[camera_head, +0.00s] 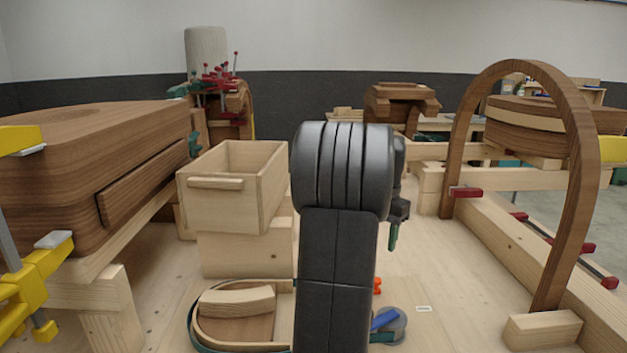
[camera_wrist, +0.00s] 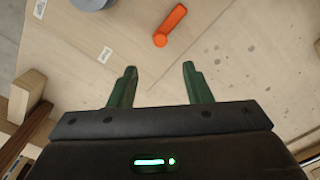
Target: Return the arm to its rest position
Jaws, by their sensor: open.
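My arm rises in the middle of the head view and hides part of the bench behind it. My gripper (camera_wrist: 159,72) shows in the wrist view with its two green fingers apart and nothing between them. It is above the pale wooden bench top (camera_wrist: 235,60). In the head view only a green fingertip (camera_head: 393,236) shows to the right of my arm. An orange piece (camera_wrist: 170,25) lies on the bench beyond the fingertips, apart from them. Part of it also shows beside my arm in the head view (camera_head: 377,286).
A pale wooden box (camera_head: 235,205) stands left of my arm, near a large brown form (camera_head: 90,170) with yellow clamps (camera_head: 40,285). A brown bent arch (camera_head: 575,190) stands at right. A round grey dish with a blue piece (camera_head: 385,320) lies by my arm.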

